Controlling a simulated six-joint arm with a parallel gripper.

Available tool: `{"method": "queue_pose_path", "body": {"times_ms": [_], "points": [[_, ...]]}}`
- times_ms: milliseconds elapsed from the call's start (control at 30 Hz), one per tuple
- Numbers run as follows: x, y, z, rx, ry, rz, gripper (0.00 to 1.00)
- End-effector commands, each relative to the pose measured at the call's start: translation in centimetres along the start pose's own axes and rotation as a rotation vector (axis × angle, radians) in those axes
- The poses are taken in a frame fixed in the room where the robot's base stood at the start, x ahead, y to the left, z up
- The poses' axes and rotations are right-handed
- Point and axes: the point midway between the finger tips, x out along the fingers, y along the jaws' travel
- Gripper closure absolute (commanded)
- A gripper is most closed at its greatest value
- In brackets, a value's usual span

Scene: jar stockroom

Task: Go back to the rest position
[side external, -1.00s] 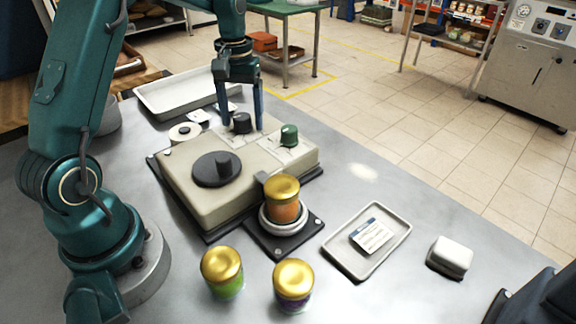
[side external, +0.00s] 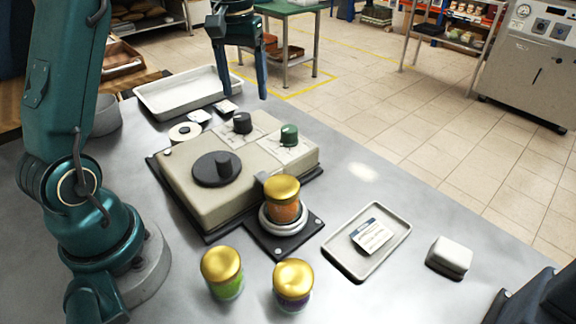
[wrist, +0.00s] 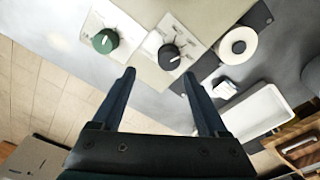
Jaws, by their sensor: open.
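My gripper (side external: 243,92) is open and empty, raised in the air above the back edge of the beige control box (side external: 190,197). In the wrist view my gripper (wrist: 158,78) shows two spread fingers with nothing between them. The box carries a large dark round knob (side external: 217,169), a small black knob (side external: 242,123) and a green knob (side external: 289,135). The black knob (wrist: 169,54) and green knob (wrist: 105,41) lie beyond the fingertips in the wrist view, apart from them. A gold-lidded orange jar (side external: 283,207) stands upright in the round holder in front of the box.
Two gold-lidded jars, one green (side external: 222,272) and one purple (side external: 293,285), stand at the front. A small tray (side external: 340,262) holds a labelled card. A white block (side external: 450,256) sits to the right. A white tray (side external: 160,102) and a tape roll (side external: 185,132) lie behind the box.

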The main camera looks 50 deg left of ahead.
Motion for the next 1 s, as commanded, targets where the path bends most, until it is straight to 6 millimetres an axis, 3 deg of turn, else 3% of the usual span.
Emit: {"method": "queue_pose_path", "body": {"times_ms": [200,467,633,800,1000], "points": [[-5.0,2.6,4.7,0.129,0.124,0.038,0.23],[-7.3,3.7,11.7,0.302,0.260,0.093,0.23],[-6.5,3.4,16.2,0.417,0.341,0.131,0.23],[-4.3,2.6,19.6,0.515,0.397,0.156,0.23],[-1.8,2.0,20.9,0.561,0.397,0.151,0.23]]}}
